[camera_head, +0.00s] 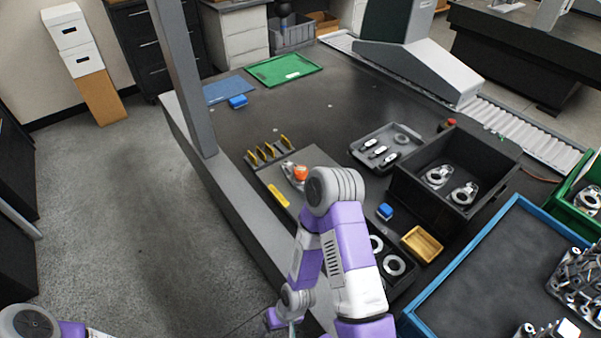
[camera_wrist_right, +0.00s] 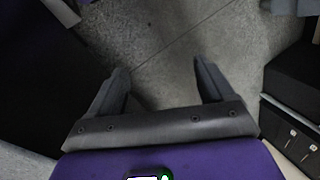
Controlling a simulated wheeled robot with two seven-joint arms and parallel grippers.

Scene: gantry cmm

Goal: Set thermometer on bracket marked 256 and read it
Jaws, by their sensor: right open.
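My right gripper (camera_wrist_right: 160,80) is open and empty in the right wrist view, with bare floor behind its fingers. In the head view its arm bends down, and the wrist end (camera_head: 290,305) hangs low at the bottom edge. Small black-and-white devices in a grey tray (camera_head: 358,152) could include the thermometer, but I cannot tell. Silver ring-shaped brackets (camera_head: 438,177) lie in a black bin (camera_head: 440,212). A metal part with an orange top (camera_head: 299,173) stands near the bench's left side. No marking 256 is readable. My left gripper is not in view.
Yellow-tipped slots (camera_head: 268,151), a blue block (camera_head: 385,211) and a wooden tray (camera_head: 422,244) are on the dark bench. A blue-rimmed mat surface (camera_head: 480,240) is at right. The bench's back left is mostly clear, near a green tray (camera_head: 284,69).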

